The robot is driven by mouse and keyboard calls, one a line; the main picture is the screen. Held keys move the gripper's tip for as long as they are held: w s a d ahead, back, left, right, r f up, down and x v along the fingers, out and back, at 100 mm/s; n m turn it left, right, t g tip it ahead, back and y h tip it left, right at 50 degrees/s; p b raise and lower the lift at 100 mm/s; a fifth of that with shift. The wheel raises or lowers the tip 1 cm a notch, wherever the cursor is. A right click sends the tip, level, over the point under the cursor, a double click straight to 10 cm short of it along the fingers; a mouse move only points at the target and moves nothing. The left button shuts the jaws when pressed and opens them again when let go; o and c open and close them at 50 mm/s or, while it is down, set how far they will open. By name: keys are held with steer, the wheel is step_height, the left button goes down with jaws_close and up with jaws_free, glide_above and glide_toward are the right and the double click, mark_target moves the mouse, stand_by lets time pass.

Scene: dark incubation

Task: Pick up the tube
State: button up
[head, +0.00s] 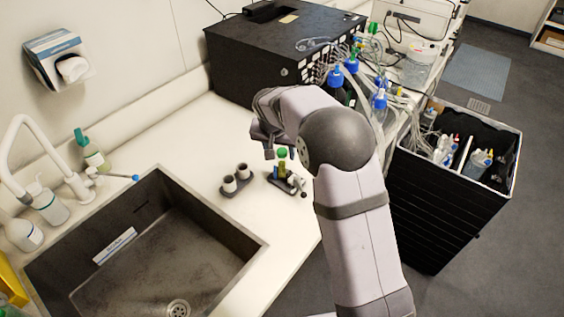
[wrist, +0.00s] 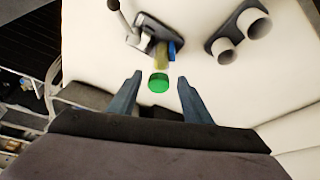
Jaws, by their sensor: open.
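The tube with a green cap (wrist: 158,83) is in the wrist view, its yellowish body (wrist: 161,54) running up from the cap. My gripper (wrist: 157,82) is open, with one dark finger on each side of the green cap and a gap on both sides. In the head view the green cap (head: 282,153) shows above a small dark holder (head: 284,181) on the white counter, and the tube looks upright. My gripper (head: 268,148) is just beside it, partly hidden by my own arm. A blue piece (wrist: 172,50) sits beside the tube.
The sink (head: 150,250) is at the front left. A black box (head: 270,55) and blue-capped bottles (head: 350,66) stand behind.

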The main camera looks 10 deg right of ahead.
mark_target(282, 165)
steer(key=shift+p+x, duration=0.6)
steer(key=shift+x, duration=1)
steer(key=shift+d, duration=0.1)
steer(key=c, duration=1.1)
steer(key=shift+o, duration=0.2)
steer(key=shift+r, duration=0.2)
